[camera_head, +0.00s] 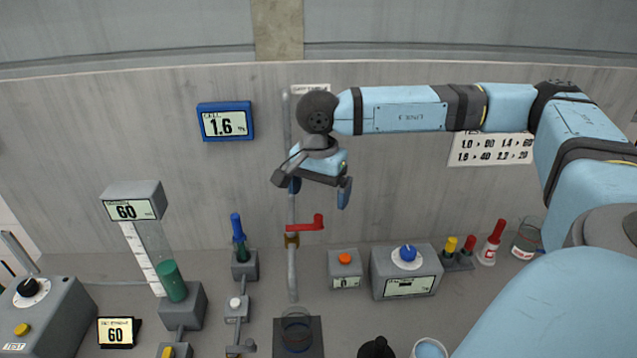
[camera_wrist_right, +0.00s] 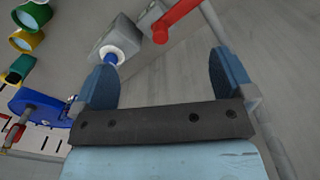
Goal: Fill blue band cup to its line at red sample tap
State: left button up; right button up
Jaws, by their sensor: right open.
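The red sample tap (camera_head: 305,224) has a red lever on a vertical grey pipe against the back wall; its red lever also shows at the top of the right wrist view (camera_wrist_right: 178,18). A clear cup (camera_head: 297,325) with a bluish band low on its side stands on a dark plate (camera_head: 280,350) below the pipe. I cannot make out its line or any liquid in it. My right gripper (camera_head: 318,192) is open and empty, above the tap lever and close to the pipe. In the right wrist view its blue fingers (camera_wrist_right: 167,80) are wide apart with nothing between them. My left gripper is not in view.
Right of the pipe stand an orange-button box (camera_head: 345,272) and a blue-knob box (camera_head: 405,272). A green-filled cylinder (camera_head: 174,282) and a blue-topped piece (camera_head: 238,230) stand left. A wall display (camera_head: 225,122) reads 1.6. Small bottles and a beaker (camera_head: 527,238) stand at right.

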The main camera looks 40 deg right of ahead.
aim_at(318, 216)
notch_tip(318, 216, down, 6)
jog(key=b, duration=0.4)
jog(key=shift+r, duration=0.15)
jog(key=shift+f+b, duration=0.4)
jog(key=shift+f, duration=0.1)
jog(key=shift+c, duration=0.2)
grip_shut()
